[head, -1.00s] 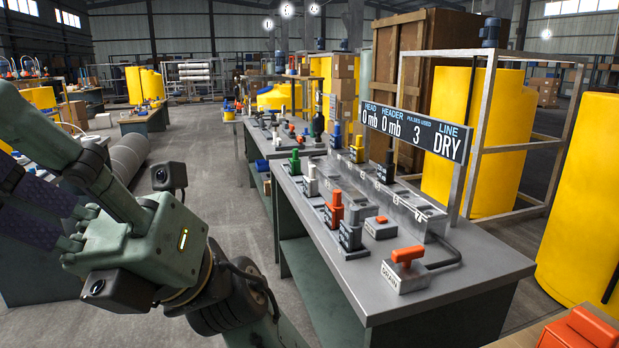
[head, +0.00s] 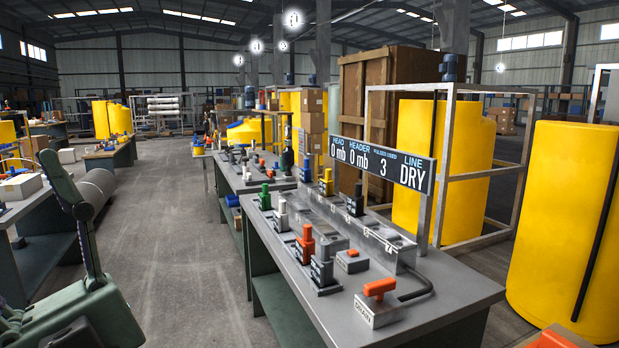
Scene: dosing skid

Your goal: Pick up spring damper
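No part is labelled as the spring damper, and I cannot tell which one it is. Several fittings stand on the grey bench (head: 400,325): a green one (head: 265,198), a white one (head: 282,214), an orange one (head: 305,244), a dark grey one with a pale top (head: 322,265), a yellow one (head: 327,182) and a black one (head: 355,200). Part of my own arm shows at the lower left, apart from the bench. My gripper's fingers are not in view.
Yellow tanks (head: 565,220) stand at right. The floor left of the bench is clear.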

